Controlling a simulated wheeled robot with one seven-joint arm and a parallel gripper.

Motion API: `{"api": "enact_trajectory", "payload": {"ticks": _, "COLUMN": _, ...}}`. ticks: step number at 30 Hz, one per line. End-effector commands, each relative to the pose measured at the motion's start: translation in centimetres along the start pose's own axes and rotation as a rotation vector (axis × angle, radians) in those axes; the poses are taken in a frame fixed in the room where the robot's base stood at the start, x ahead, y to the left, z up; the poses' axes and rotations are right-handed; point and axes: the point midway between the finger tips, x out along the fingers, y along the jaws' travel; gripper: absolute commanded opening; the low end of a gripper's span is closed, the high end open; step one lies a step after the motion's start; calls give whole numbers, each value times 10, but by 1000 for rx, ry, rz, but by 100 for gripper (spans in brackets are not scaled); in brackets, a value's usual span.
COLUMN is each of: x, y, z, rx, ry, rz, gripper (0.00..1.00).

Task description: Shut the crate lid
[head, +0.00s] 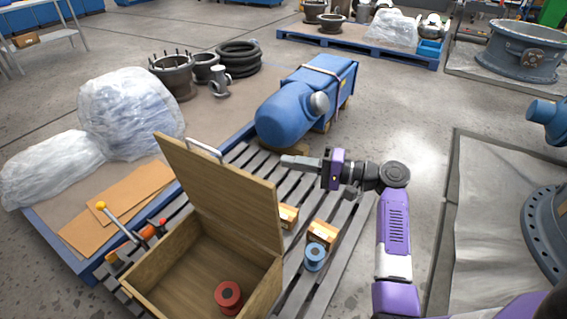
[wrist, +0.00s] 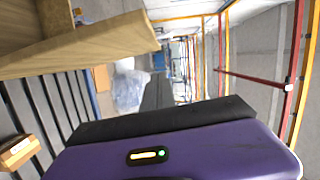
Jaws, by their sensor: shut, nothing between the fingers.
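The wooden crate (head: 177,278) stands open on a slatted pallet in the head view. Its lid (head: 225,197) is raised, tilted up from the far side, with a metal handle (head: 203,149) at its top edge. A red spool (head: 229,297) lies inside the crate. My gripper (head: 284,161) is shut and empty, to the right of the lid's handle and apart from it, beyond the lid. In the wrist view the lid (wrist: 90,48) shows as a wooden panel at upper left, and the dark fingers (wrist: 157,92) point away from the camera.
A blue spool (head: 314,257) and small cardboard boxes (head: 322,233) sit on the pallet right of the crate. A large blue motor-like unit (head: 290,110) stands behind my gripper. Tools with orange ends (head: 147,232) lie left of the crate. Plastic-wrapped bundles (head: 130,112) stand farther left.

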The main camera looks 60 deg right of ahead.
Motion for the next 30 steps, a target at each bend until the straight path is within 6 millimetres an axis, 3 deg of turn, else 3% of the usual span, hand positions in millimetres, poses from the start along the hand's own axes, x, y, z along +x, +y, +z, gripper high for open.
{"api": "enact_trajectory", "payload": {"ticks": 12, "x": 82, "y": 0, "z": 0, "rx": 0, "ry": -1, "rz": 0, "gripper": 0}}
{"api": "enact_trajectory", "payload": {"ticks": 21, "x": 90, "y": 1, "z": 34, "rx": -1, "ry": 1, "rz": 3, "gripper": 0}}
{"api": "enact_trajectory", "payload": {"ticks": 30, "x": 90, "y": 1, "z": 38, "rx": -1, "ry": 3, "rz": 1, "gripper": 0}}
